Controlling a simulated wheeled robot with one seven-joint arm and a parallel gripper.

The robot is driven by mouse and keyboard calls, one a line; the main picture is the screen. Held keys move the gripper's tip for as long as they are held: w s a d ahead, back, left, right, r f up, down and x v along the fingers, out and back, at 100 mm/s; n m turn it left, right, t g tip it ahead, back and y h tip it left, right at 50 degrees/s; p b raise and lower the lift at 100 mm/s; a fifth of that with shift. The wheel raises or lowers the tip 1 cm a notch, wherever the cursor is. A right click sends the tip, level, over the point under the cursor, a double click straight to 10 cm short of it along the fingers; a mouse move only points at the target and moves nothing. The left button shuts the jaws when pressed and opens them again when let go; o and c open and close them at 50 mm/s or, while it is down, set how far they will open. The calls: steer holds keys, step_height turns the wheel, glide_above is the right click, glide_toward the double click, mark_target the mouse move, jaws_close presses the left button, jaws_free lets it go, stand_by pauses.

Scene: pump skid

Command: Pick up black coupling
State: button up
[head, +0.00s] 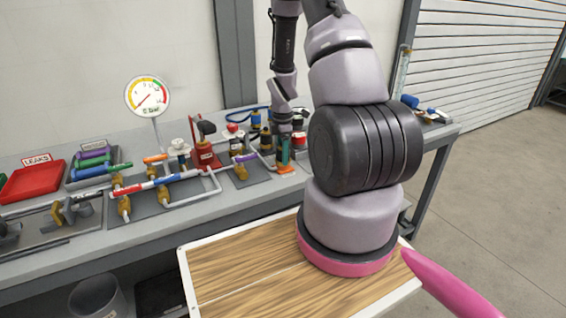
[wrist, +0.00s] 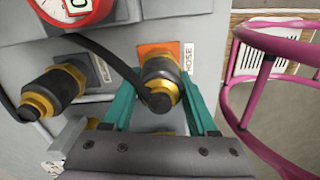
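A black coupling with a brass collar (wrist: 160,73) stands at an orange plate marked HOSE in the wrist view. A black strap or lead runs to its end from the upper left. My gripper (wrist: 160,92) has its teal fingers on either side of this coupling, with narrow gaps visible, so it looks open around it. In the head view my gripper (head: 286,150) is low over the bench, beside the orange plate (head: 286,169). There the arm and fingers mostly hide the coupling. A similar black and brass fitting (wrist: 50,95) sits to the left in the wrist view.
A red gauge (wrist: 76,8) is at the upper left of the wrist view. A pink hooped frame (wrist: 268,60) stands close on the right. In the head view, pipework with valves (head: 165,185) and a red tray (head: 35,182) lie left along the grey bench.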

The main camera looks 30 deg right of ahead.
jaws_close()
steer(key=shift+r, duration=0.1)
step_height(320, 180, up, 10)
steer(key=shift+f, duration=0.1)
